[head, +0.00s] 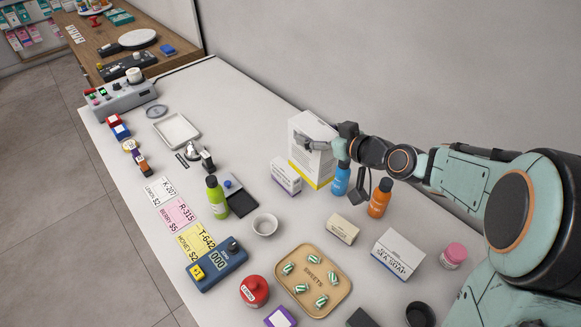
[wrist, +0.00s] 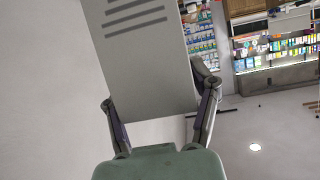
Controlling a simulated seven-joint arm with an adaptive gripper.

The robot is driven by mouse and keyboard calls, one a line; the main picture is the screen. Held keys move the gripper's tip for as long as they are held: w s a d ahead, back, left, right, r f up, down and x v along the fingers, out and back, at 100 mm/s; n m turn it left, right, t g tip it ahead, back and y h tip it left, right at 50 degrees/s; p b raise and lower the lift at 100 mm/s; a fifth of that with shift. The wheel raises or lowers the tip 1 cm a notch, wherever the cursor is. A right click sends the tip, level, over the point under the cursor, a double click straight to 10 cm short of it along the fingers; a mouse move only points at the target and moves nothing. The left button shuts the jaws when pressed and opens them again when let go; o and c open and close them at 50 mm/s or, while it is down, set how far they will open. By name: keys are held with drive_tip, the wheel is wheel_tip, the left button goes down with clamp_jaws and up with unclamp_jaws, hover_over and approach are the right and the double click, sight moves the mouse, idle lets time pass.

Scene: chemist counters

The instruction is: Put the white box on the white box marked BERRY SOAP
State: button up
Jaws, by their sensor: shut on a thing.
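My gripper (head: 318,144) is shut on a tall white box (head: 304,136) with a yellow band along its bottom. The box is upright near the back wall; I cannot tell if its base touches the counter. In the wrist view the white box (wrist: 150,55), with grey printed lines, sits between the two fingers of my gripper (wrist: 160,95). A smaller white box with a purple band (head: 286,177) stands just in front and left of it; its print is too small to read. Another white box, marked SEA SOAP (head: 397,255), stands at the right.
A blue bottle (head: 341,180) stands close right of the held box, with an orange bottle (head: 379,200) beyond.

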sight(294, 133)
drive_tip(key=a, duration=0.3)
drive_tip(key=shift+s+n, duration=0.1)
drive_tip(key=shift+n, duration=0.2)
drive_tip(key=shift+w+a+f+g+y, duration=0.3)
drive_tip(key=shift+w+a+f, duration=0.1)
drive_tip(key=shift+w, duration=0.2)
drive_tip(key=w+a+f, duration=0.2)
drive_tip(key=w+f, duration=1)
drive_tip(key=shift+a, duration=0.4)
drive_tip(key=shift+f, duration=0.15)
drive_tip(key=o, duration=1.4)
drive_tip(key=shift+c, duration=0.2)
